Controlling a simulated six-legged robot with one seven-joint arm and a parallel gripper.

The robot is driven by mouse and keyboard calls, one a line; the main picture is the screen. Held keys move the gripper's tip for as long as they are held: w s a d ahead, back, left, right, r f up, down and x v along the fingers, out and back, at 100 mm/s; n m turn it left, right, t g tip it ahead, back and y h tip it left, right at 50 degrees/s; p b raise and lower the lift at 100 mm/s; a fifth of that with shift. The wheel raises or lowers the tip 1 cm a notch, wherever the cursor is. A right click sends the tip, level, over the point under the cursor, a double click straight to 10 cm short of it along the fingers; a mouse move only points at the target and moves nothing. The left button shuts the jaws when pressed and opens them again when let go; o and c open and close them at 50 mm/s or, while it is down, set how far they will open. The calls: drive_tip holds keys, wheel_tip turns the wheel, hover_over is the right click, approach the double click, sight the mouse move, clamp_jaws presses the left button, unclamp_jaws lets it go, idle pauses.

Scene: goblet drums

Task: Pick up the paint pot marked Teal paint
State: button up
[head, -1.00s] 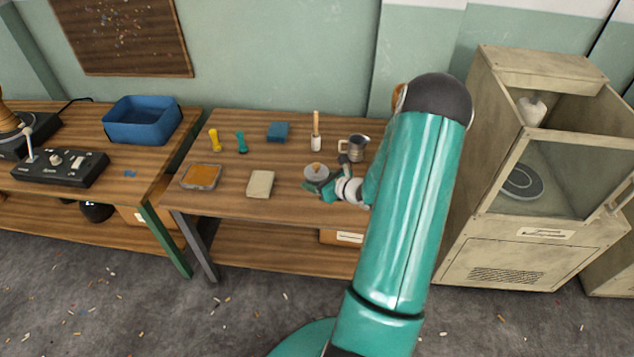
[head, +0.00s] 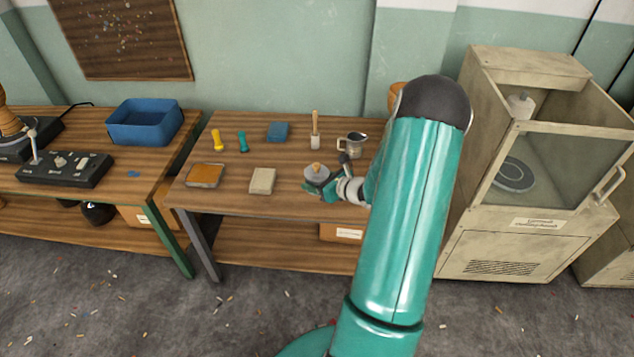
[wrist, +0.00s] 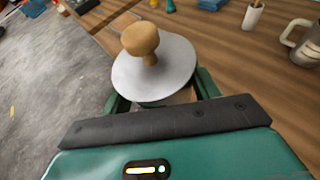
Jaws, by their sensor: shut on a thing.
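A round pot with a flat grey lid and a wooden knob (head: 316,173) is at the front right of the middle table. In the wrist view the pot's lid (wrist: 160,72) fills the space ahead of my palm. My gripper (head: 322,187) is shut on this pot, with a teal finger on either side of it; the fingers also show in the wrist view (wrist: 160,100). The pot's side is mostly hidden, and no Teal paint marking can be read. I cannot tell whether its base touches the table.
On the table (head: 225,203) are a metal jug (head: 352,145), a white cup with a wooden handle (head: 315,140), a blue block (head: 278,131), a beige block (head: 262,180) and an orange-topped tray (head: 205,175). A beige cabinet (head: 500,240) stands right.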

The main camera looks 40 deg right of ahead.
drive_tip(key=shift+w+r, duration=0.1)
drive_tip(key=shift+r, duration=5.9)
